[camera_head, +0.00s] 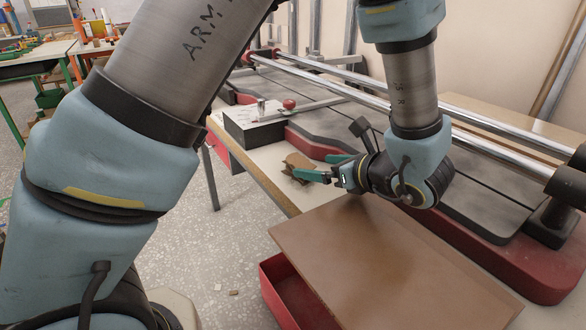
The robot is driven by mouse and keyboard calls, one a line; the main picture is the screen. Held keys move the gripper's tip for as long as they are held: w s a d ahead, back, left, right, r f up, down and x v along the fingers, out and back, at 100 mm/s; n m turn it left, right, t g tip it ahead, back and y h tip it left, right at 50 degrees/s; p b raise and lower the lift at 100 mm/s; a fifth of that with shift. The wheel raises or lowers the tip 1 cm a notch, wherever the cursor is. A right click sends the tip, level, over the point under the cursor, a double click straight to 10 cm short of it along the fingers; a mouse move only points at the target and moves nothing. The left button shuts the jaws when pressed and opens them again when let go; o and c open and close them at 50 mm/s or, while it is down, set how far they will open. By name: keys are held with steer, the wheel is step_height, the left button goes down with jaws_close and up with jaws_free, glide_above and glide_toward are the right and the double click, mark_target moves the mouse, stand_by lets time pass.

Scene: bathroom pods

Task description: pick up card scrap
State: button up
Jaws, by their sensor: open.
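The card scrap (297,160) looks like a small, crumpled brown piece. It lies on the pale bench top (262,161) near the bench's front edge. My gripper (318,168) reaches in from the right with its two green fingers apart. The fingertips are close to the right side of the scrap. The near finger passes just in front of the scrap's lower edge, and I cannot tell whether it touches. Nothing shows held between the fingers.
A large brown board (385,262) lies in front, above a red tray (285,294). Behind is a red-based machine with long metal rails (440,115). A grey-topped box (254,125) stands to the left. Small bits (234,292) lie on the speckled floor.

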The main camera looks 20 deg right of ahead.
mark_target(292, 161)
steer(key=p+x, duration=0.1)
steer(key=x, duration=1)
steer(key=shift+d+r+p, duration=0.1)
steer(key=shift+d+p, duration=0.1)
steer(key=shift+p, duration=0.15)
steer(key=c, duration=1.4)
steer(key=shift+c, duration=0.2)
steer(key=shift+r, duration=0.1)
